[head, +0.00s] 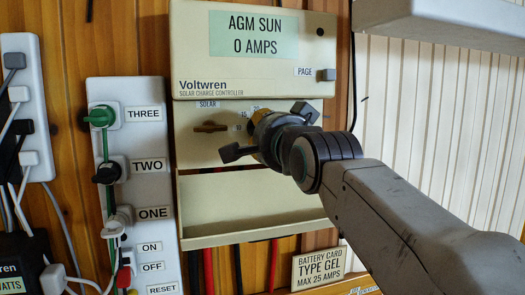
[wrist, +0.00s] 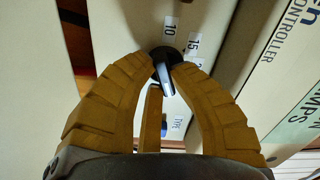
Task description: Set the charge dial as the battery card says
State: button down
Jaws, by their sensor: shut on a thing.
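The solar charge controller (head: 190,55) is a cream unit on the wood wall. Its display (head: 253,36) reads AGM SUN, 0 AMPS. My gripper (head: 260,116) is at its lower panel and covers the dial in the head view. The battery card (head: 319,270) reads TYPE GEL, MAX 25 AMPS. The dial's exact setting cannot be told.
A brass SOLAR knob (head: 210,127) is left of my gripper. A blue part by a TYPE label (wrist: 164,129) shows between my fingers. A switch panel (head: 148,190) and power strip (head: 22,90) stand left.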

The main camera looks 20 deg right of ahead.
jog(key=shift+r+n+b, duration=0.1)
jog(key=shift+n+b, duration=1.35)
jog(key=shift+n, duration=0.55)
jog(key=shift+r, duration=0.1)
jog(key=c, duration=1.1)
grip_release()
jog(key=s, duration=1.2)
